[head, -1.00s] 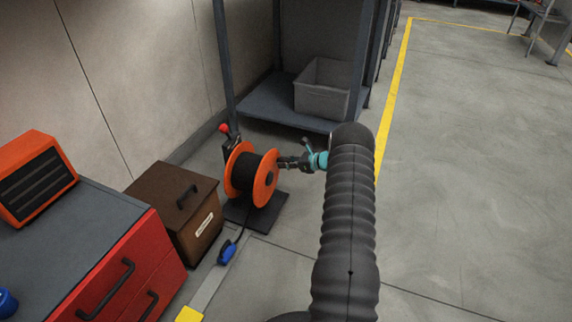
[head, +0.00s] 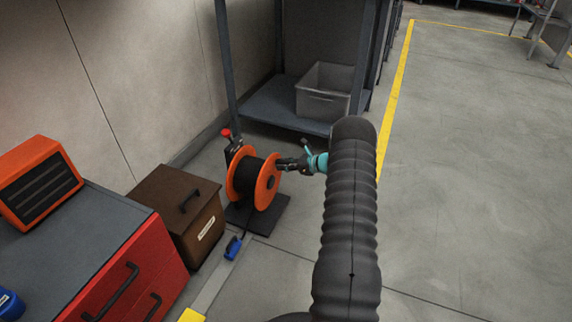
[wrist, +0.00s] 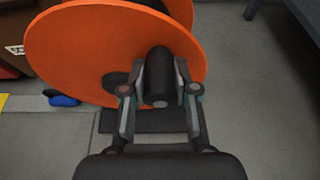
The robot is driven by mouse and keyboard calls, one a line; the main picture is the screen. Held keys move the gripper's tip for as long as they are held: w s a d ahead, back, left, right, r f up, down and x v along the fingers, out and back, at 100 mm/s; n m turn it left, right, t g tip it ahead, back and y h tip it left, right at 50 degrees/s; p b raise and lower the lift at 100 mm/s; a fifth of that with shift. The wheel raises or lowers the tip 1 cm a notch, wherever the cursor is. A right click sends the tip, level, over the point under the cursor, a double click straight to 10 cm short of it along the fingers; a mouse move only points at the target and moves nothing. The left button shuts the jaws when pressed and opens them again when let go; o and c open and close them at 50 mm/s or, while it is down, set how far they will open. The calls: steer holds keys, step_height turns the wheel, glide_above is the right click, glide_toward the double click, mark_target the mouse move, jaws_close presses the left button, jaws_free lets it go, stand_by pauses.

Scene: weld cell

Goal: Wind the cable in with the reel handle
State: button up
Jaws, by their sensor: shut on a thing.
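The cable reel, with orange flanges (head: 267,182) and black cable (head: 247,175) wound between them, stands on a dark base plate (head: 274,215) on the floor. Its near flange fills the upper left of the wrist view (wrist: 75,50). My gripper (head: 284,164) is at the right side of the reel. In the wrist view its fingers (wrist: 160,98) are shut on the black reel handle (wrist: 159,73), one on each side. A blue plug (head: 233,247) at the cable's end lies on the floor close to the base; it also shows in the wrist view (wrist: 63,100).
A brown box (head: 180,215) with a handle stands left of the reel, beside a red drawer cabinet (head: 125,280). A shelf (head: 265,105) holding a grey bin (head: 322,92) is behind. Floor to the right is open.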

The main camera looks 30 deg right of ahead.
mark_target(269, 168)
steer(key=shift+a, duration=0.15)
steer(key=shift+s+a+r, duration=0.1)
steer(key=shift+a+r, duration=0.1)
steer(key=shift+r, duration=0.1)
steer(key=shift+s+a+r+p, duration=0.7)
steer(key=shift+a+r+p, duration=0.1)
steer(key=shift+a, duration=0.15)
steer(key=shift+d+r, duration=0.1)
steer(key=shift+s+a+r, duration=0.25)
steer(key=shift+s+a, duration=0.75)
steer(key=shift+s, duration=0.05)
steer(key=o, duration=1)
steer(key=shift+a, duration=0.1)
